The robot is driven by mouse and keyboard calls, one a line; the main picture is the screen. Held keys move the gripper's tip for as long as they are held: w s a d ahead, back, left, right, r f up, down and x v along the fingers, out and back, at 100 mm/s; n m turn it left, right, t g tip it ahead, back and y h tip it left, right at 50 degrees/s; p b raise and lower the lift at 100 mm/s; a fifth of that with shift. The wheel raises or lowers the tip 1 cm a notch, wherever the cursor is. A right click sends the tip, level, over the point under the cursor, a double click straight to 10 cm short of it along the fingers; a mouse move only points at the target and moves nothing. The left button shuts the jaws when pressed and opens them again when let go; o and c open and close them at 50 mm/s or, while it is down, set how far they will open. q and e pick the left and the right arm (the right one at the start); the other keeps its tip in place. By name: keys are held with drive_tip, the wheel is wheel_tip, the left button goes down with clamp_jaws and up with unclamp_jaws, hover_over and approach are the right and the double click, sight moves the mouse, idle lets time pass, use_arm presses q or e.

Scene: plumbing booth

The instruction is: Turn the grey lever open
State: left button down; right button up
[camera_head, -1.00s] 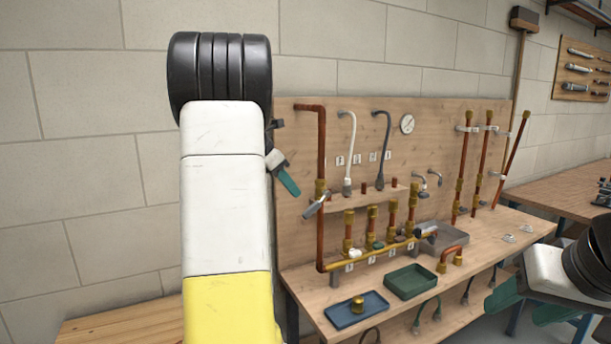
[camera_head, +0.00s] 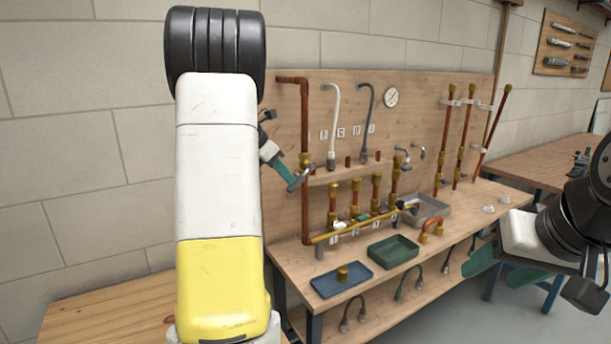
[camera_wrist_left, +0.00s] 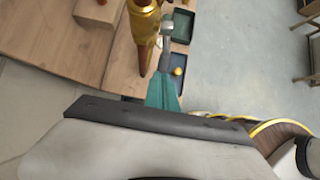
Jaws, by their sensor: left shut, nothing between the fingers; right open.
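The grey lever (camera_head: 301,179) sits on the brass valve (camera_head: 305,160) of the tall copper pipe at the left of the board. It slants down and to the left. In the left wrist view the lever (camera_wrist_left: 166,40) runs beside the brass valve (camera_wrist_left: 143,24). My left gripper (camera_head: 288,178), with teal fingers, is shut and empty, its tips right at the lever's free end; I cannot tell if they touch. The fingers also show in the left wrist view (camera_wrist_left: 164,82). My right gripper (camera_head: 503,268) is open and empty at the right, away from the bench.
A blue tray (camera_head: 325,286) with a brass fitting, a green tray (camera_head: 378,256) and a grey tray (camera_head: 438,210) rest on the bench (camera_head: 460,225). A brass manifold (camera_head: 345,229) with copper risers stands right of the tall pipe.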

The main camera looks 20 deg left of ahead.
use_arm(q)
wheel_tip(320, 180, down, 2)
drive_tip(key=shift+t+h, duration=0.7)
drive_tip(key=shift+t, duration=0.3)
drive_tip(key=shift+w+d+f+t+h, duration=0.15)
drive_tip(key=shift+w+f+t+h, duration=0.05)
drive_tip(key=shift+f+t+h, duration=0.3)
drive_tip(key=shift+w+d+f+t+h, duration=0.1)
drive_tip(key=shift+w+f+t+h, duration=0.05)
drive_tip(key=shift+f+t+h, duration=0.3)
drive_tip(key=shift+w+d+f+t+h, duration=1.05)
drive_tip(key=shift+w+f+t+h, duration=0.15)
drive_tip(key=shift+t+h, duration=0.3)
drive_tip(key=shift+f, duration=0.1)
approach(287, 187)
wheel_tip(287, 187, down, 4)
drive_tip(key=shift+s+r, duration=0.1)
drive_tip(key=shift+s, duration=0.05)
